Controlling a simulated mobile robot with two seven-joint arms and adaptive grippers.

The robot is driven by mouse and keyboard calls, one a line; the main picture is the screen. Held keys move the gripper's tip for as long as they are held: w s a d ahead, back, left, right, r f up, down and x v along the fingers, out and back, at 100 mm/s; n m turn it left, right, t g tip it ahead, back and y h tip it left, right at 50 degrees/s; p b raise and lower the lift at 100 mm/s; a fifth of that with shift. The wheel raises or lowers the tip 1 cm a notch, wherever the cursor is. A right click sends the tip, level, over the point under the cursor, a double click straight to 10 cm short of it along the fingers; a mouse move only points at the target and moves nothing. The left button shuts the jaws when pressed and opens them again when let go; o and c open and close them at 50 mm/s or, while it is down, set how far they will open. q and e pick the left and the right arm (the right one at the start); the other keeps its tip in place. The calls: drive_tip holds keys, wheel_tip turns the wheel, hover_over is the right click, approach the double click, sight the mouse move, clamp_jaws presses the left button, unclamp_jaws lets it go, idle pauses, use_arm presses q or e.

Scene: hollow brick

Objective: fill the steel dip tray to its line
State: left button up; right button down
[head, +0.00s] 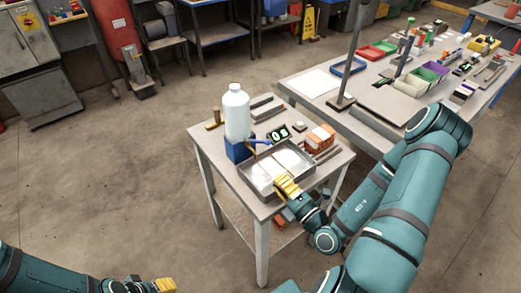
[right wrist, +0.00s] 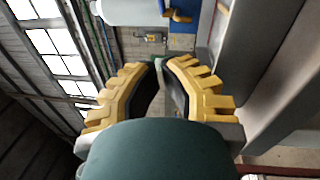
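The steel dip tray (head: 250,181) lies on a small table; bright patches show on its floor, and I cannot tell liquid from reflection. A white bottle (head: 237,112) stands upright on a blue stand (head: 238,149) behind the tray. A blue tap handle (head: 260,141) and a brass-coloured spout (head: 254,155) point toward the tray. My right gripper (head: 283,182) is over the tray's near right side, apart from the tap. My left gripper (head: 163,286) is cut by the bottom edge.
Orange bricks (head: 320,137), a small dark display (head: 279,133) and bars share the small table (head: 205,150). A long bench (head: 360,123) with bins, tools and an upright post (head: 347,60) stands close on the right. Open floor (head: 110,180) lies to the left.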

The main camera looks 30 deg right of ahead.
drive_tip(key=w+b, duration=0.1)
drive_tip(key=w, duration=0.2)
drive_tip(key=w+b, duration=0.1)
drive_tip(key=w, duration=0.2)
drive_tip(key=w+a+r+b, duration=0.1)
drive_tip(key=w, duration=0.2)
drive_tip(key=shift+a+r, duration=0.1)
drive_tip(key=w+d, duration=0.1)
drive_tip(key=w+d+r, duration=0.1)
drive_tip(key=w, duration=0.1)
drive_tip(key=shift+w+d+b, duration=0.2)
drive_tip(key=shift+d+b, duration=0.05)
drive_tip(key=shift+b, duration=0.1)
drive_tip(key=shift+d+n+y+p, duration=0.2)
drive_tip(key=shift+n+y+p, duration=0.3)
drive_tip(key=shift+p, duration=0.05)
drive_tip(key=shift+w+d+y+p, duration=0.1)
drive_tip(key=shift+y+p, duration=0.2)
drive_tip(key=shift+y, duration=0.2)
